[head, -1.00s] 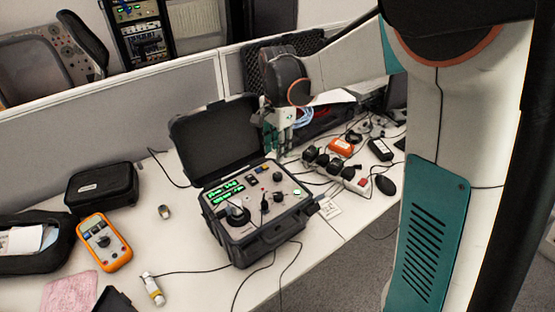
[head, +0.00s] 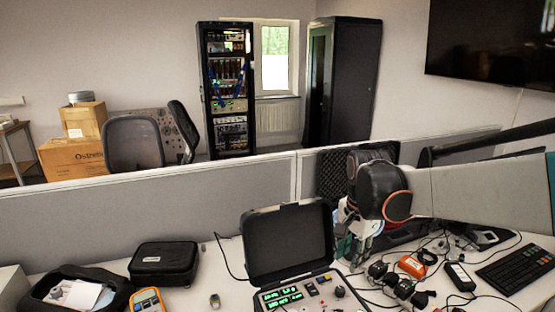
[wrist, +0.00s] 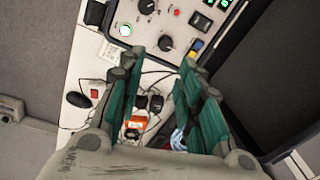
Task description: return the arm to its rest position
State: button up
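My arm (head: 470,195) reaches in from the right side of the head view, above the desk. My gripper (head: 352,248) hangs beside the right edge of the open black case's lid (head: 287,242). In the wrist view my gripper (wrist: 163,95) shows two green-padded fingers spread apart, with nothing held between them. The case's control panel (wrist: 170,22) lies beyond the fingertips in that view. In the head view the panel (head: 305,293) shows green displays and is cut off by the bottom edge.
A grey partition (head: 150,220) runs behind the desk. A black pouch (head: 163,262), an open black bag (head: 75,290) and an orange meter (head: 147,300) are at left. An orange device (head: 412,266), plugs, cables and a keyboard (head: 518,267) crowd the right.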

jog(key=s+r+n+t, duration=0.3)
jog(key=s+n+t, duration=0.3)
jog(key=s+n, duration=0.5)
jog(key=s, duration=0.8)
jog(key=shift+s, duration=0.4)
